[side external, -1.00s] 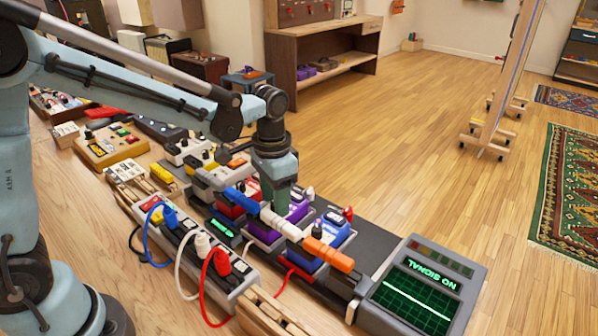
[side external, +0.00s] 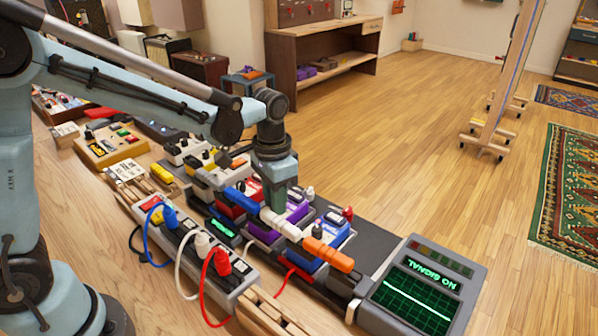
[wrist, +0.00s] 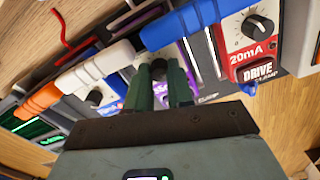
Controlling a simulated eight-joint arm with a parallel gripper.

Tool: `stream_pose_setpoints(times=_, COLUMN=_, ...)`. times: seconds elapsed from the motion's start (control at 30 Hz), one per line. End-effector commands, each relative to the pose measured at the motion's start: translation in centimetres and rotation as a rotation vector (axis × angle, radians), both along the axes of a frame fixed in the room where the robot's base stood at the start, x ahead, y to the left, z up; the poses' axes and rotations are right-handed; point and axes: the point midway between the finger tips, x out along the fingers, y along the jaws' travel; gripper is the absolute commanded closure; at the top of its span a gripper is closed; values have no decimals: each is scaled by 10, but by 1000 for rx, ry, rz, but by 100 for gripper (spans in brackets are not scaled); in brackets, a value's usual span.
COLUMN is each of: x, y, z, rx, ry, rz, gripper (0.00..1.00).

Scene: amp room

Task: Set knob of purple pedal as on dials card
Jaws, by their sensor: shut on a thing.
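The purple pedal (side external: 296,212) stands in the row between a red pedal (side external: 227,208) and a blue pedal (side external: 323,262). It also shows in the wrist view (wrist: 186,52), partly covered. My gripper (wrist: 161,72) is over its upper part, with the dark green fingers closed on a small dark knob there. The fingers hide most of the knob, so its pointer cannot be read. In the side view my gripper (side external: 277,207) reaches down behind the blue, white and orange plugs. A pale card (side external: 125,170) lies at the left; I cannot tell whether it is the dials card.
Blue, white and orange plugs (side external: 328,254) run close in front of my gripper. A power strip (side external: 195,250) with coloured cords lies in front of the row. A scope showing NO SIGNAL (side external: 420,295) stands at the right. Other pedals crowd the left.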

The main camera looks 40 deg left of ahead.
Motion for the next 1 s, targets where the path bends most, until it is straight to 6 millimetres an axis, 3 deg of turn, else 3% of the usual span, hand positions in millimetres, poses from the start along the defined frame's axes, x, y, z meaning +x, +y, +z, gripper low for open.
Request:
stream_pose_setpoints(times=0.37, x=0, y=0, z=0, rx=0, ry=1, rz=216, gripper=100)
stream_pose_setpoints(times=1.0, x=0, y=0, z=0, rx=0, ry=1, rz=821, gripper=100)
